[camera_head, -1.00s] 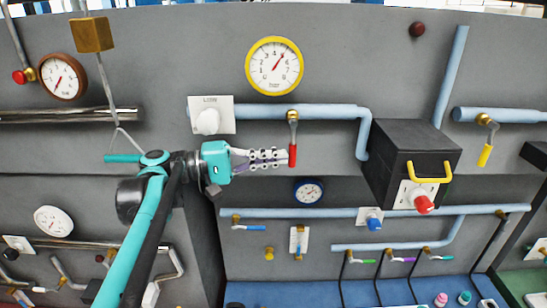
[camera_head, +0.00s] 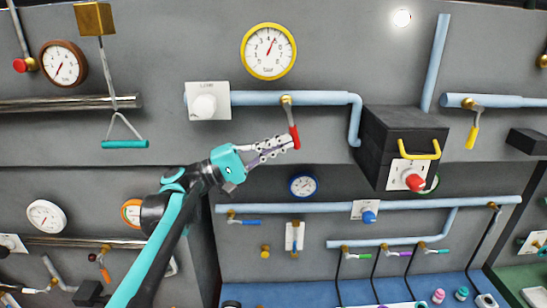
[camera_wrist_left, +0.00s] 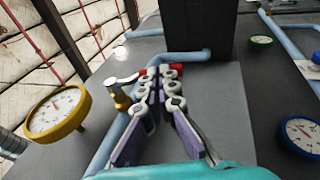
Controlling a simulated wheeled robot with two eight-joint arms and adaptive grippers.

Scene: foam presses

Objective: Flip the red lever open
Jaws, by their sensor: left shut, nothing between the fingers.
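The red lever (camera_head: 295,137) hangs from a brass valve on the upper light-blue pipe, its handle pointing down and tilted slightly right. In the left wrist view, red parts of the lever (camera_wrist_left: 151,70) show at the fingertips, with its metal arm running left to the brass valve. My left gripper (camera_head: 286,145) is shut and empty, with its tips at the left side of the red handle. They look touching or very close. The fingers hide part of the handle in the wrist view (camera_wrist_left: 162,76). My right gripper is not in view.
A black box (camera_head: 400,130) with a yellow handle and red knob juts out right of the lever. A white LOW-labelled knob plate (camera_head: 208,102) is to the left. A yellow gauge (camera_head: 268,51) is above, a blue gauge (camera_head: 303,186) below. A lit white lamp (camera_head: 402,18) is at the top.

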